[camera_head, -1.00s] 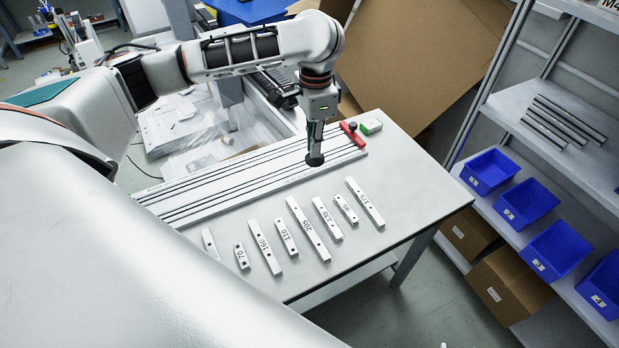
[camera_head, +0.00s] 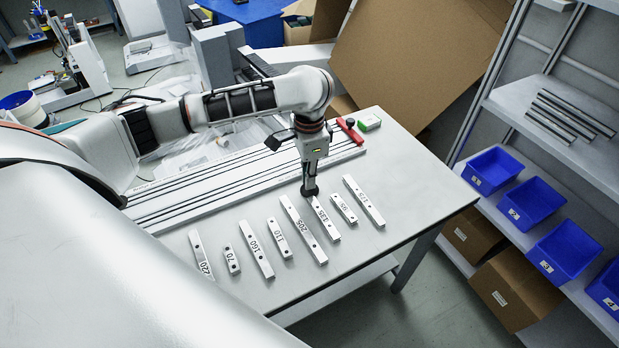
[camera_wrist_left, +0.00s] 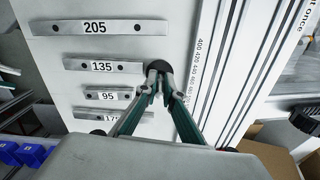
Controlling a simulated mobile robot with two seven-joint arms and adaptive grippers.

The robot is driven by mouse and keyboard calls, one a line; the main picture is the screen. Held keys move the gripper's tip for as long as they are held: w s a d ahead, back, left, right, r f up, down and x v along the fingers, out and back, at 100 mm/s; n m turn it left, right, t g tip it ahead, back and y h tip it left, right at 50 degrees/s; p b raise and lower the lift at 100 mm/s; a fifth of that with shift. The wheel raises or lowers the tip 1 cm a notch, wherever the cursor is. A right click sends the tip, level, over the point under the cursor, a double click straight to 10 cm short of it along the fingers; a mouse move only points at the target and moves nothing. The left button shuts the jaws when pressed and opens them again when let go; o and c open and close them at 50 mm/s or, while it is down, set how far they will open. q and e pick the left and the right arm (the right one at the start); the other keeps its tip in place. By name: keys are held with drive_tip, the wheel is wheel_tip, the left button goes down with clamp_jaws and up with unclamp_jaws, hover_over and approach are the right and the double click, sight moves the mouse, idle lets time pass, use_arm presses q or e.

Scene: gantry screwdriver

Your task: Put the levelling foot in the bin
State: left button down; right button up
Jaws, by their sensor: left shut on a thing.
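My left gripper (camera_head: 310,180) points down over the table and is shut on the levelling foot (camera_head: 309,191), whose dark round base shows at the fingertips. In the left wrist view, the foot (camera_wrist_left: 158,67) shows as a black disc partly hidden behind the closed fingers (camera_wrist_left: 164,84). It is beside the end of the bar marked 135 (camera_head: 326,220); I cannot tell whether it touches the table. Several blue bins stand on the shelf at right, including the rearmost bin (camera_head: 494,171) and one in front of it (camera_head: 532,202). My right gripper is not in view.
Numbered metal bars, such as 205 (camera_head: 303,230), lie in a row on the table (camera_head: 400,210). A long slotted rail (camera_head: 235,178) with a red stop (camera_head: 350,131) lies behind. Floor separates table and shelf.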

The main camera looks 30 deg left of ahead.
use_arm(q)
drive_tip(key=c, duration=2.2)
unclamp_jaws()
